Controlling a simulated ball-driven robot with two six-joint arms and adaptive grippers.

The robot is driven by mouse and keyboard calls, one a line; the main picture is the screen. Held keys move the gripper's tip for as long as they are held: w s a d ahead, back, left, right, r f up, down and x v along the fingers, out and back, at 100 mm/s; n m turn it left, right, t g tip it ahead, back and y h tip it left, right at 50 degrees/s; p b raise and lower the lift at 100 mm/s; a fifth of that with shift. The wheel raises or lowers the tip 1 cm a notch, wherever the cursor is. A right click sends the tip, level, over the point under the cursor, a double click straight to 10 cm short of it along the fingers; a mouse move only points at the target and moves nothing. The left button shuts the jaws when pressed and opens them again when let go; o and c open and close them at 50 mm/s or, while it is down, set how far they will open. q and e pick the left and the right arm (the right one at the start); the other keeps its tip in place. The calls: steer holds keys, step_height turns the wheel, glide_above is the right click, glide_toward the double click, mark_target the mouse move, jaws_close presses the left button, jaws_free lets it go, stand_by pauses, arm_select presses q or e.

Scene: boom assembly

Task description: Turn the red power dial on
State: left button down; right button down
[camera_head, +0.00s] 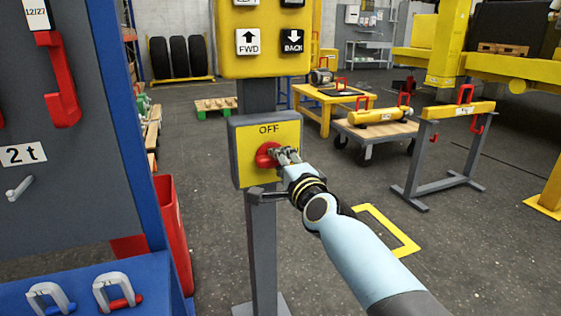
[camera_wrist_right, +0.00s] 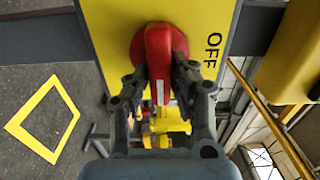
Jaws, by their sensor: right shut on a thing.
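The red power dial (camera_head: 266,154) sits on a yellow switch plate (camera_head: 282,134) on a grey box, below the printed word OFF. It also shows in the right wrist view (camera_wrist_right: 158,50), with a white mark on its grip bar. My right gripper (camera_head: 282,156) reaches in from the right and is shut on the dial. In the right wrist view its two fingers (camera_wrist_right: 161,88) stand on either side of the dial's bar. The bar's exact heading is partly hidden by the gripper in the head view. My left gripper is not in view.
A yellow button panel (camera_head: 268,65) with FWD and BACK keys is above the box on the same grey post (camera_head: 263,240). A blue-edged board (camera_head: 75,120) and a red bin (camera_head: 172,230) stand at the left. Open floor (camera_head: 350,185) lies right of the post.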

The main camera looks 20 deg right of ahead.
stand_by(0.5)
steer(key=c, duration=1.2)
jaws_free()
steer(key=shift+o, duration=0.2)
steer(key=s, duration=1.2)
steer(key=shift+d, duration=0.25)
